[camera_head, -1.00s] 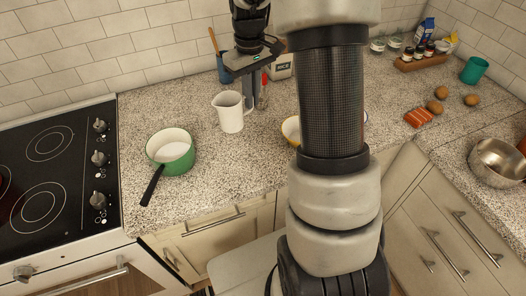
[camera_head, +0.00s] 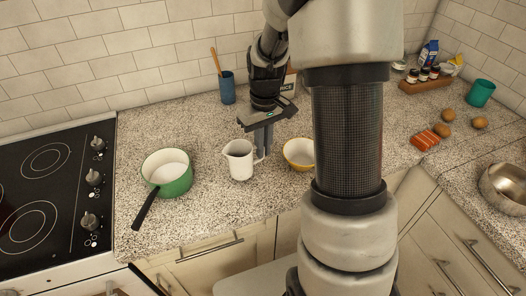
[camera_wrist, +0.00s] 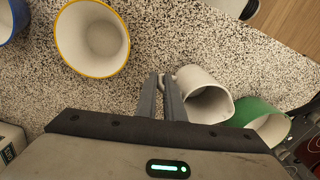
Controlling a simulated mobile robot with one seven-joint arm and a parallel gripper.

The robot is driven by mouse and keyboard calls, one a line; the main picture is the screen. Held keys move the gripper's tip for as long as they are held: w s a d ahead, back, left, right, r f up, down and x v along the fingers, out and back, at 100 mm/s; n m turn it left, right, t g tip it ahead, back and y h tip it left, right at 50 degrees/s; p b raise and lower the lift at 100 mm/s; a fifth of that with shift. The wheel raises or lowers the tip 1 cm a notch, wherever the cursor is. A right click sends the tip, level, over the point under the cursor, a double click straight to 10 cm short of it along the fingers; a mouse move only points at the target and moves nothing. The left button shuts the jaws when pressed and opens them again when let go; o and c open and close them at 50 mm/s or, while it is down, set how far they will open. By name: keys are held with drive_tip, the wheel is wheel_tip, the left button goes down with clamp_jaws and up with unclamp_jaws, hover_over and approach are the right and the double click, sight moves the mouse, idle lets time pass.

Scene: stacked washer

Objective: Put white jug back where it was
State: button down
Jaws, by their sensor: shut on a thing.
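The white jug (camera_head: 240,162) is at the middle of the counter in the head view, between the green pan and the yellow bowl. It looks upright, with its spout to the left. I cannot tell whether its base touches the counter. My gripper (camera_head: 264,152) comes down on its right side and is shut on its handle. In the wrist view the jug (camera_wrist: 206,92) shows its open mouth, and its handle lies between my gripper's fingers (camera_wrist: 168,82). The fingers hide part of the handle.
A green pan (camera_head: 176,187) stands left, its black handle toward the front edge. A yellow bowl (camera_head: 297,163) stands close on the right. A blue cup (camera_head: 228,92) with a wooden utensil is at the wall. The stove (camera_head: 70,185) is far left. Counter behind the jug is clear.

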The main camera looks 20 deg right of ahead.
drive_tip(key=shift+f, duration=0.8)
drive_tip(key=shift+f, duration=0.1)
drive_tip(key=c, duration=1.9)
unclamp_jaws()
drive_tip(key=shift+o, duration=0.2)
